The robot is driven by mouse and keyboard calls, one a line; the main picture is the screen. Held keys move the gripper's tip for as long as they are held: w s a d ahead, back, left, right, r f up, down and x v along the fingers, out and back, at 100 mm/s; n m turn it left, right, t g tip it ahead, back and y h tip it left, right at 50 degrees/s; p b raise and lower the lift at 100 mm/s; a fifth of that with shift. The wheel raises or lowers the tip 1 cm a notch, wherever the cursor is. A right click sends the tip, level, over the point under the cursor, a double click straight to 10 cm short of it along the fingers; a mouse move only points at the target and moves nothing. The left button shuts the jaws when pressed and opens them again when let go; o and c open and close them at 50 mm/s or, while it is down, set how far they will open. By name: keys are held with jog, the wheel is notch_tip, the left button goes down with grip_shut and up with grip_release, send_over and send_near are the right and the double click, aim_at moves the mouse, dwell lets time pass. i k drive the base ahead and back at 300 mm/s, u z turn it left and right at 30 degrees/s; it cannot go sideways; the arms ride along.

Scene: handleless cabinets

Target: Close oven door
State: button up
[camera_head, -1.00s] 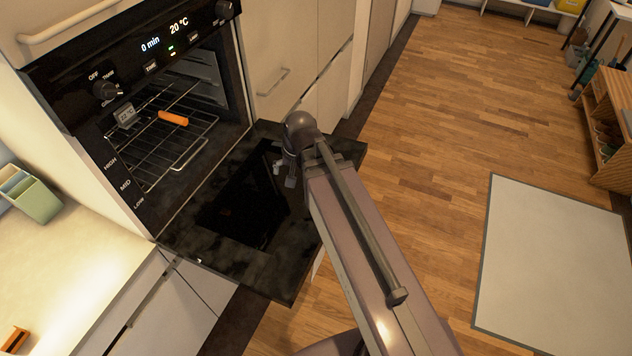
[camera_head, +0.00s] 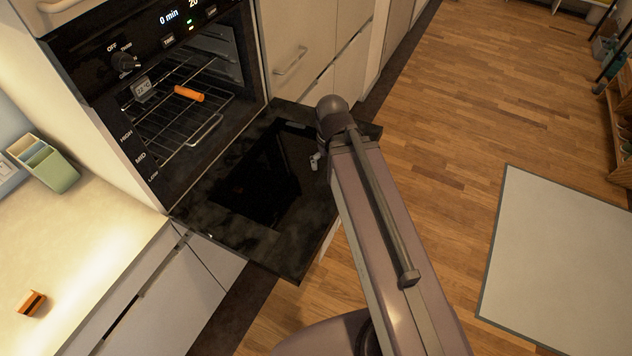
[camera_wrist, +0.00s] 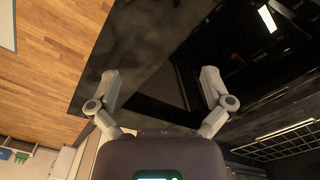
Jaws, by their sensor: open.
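The oven door (camera_head: 225,226) is black and glossy and hangs fully open, lying about flat out from the oven front. In the wrist view the door (camera_wrist: 155,45) spreads under my gripper. My gripper (camera_wrist: 161,90) has its two fingers spread wide with nothing between them. In the head view the gripper is mostly hidden behind my arm, over the door's outer right part. I cannot tell whether the fingers touch the door. The oven cavity (camera_head: 215,75) is open, with a wire rack (camera_head: 175,115) and an orange object (camera_head: 189,93) on it.
A pale counter (camera_head: 90,235) stands left of the oven, with a green container (camera_head: 55,170) and a small orange box (camera_head: 32,304). Wooden floor (camera_head: 445,130) and a light mat (camera_head: 565,260) are clear on the right.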

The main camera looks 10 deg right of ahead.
aim_at(263, 201)
jog(key=k, duration=1)
